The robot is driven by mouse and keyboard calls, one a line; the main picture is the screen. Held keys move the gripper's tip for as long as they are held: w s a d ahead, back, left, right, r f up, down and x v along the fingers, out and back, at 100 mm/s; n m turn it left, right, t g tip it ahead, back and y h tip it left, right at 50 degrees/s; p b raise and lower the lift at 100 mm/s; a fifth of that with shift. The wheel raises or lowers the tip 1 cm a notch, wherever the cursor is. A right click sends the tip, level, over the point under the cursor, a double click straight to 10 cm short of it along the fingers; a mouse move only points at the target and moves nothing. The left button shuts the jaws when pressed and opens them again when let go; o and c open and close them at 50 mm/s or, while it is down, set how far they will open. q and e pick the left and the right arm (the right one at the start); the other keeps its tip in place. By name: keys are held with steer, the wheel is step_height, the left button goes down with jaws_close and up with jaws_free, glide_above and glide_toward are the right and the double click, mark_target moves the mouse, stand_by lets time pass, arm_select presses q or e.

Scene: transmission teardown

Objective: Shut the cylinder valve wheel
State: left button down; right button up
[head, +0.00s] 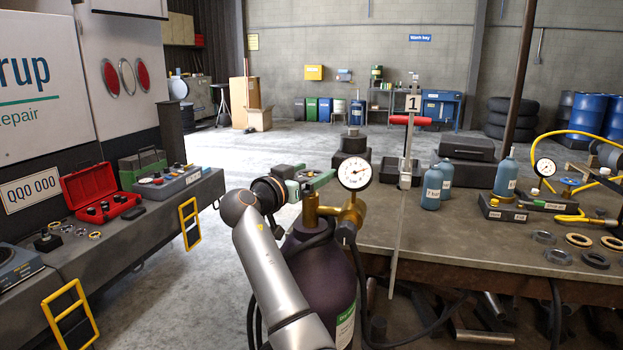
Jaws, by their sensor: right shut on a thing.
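The dark purple gas cylinder (322,275) stands upright in front of the bench, with a green and white label low on its side. A brass valve (311,212) sits on its top, with a round white pressure gauge (354,173) at its right. My right arm rises from the bottom middle, and my right gripper (312,186) is at the top of the valve, left of the gauge. It is shut on the valve wheel, which the gripper largely hides. I cannot tell how far the wheel is turned. My left gripper is out of view.
The workbench (450,228) at the right holds blue bottles (432,187), a stand with a red handle (408,121), rings and a yellow hose (570,135). A dark hose hangs beside the cylinder. A low bench with a red toolbox (100,193) is at the left. Open floor lies between.

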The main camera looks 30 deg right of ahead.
steer(key=o, duration=1.1)
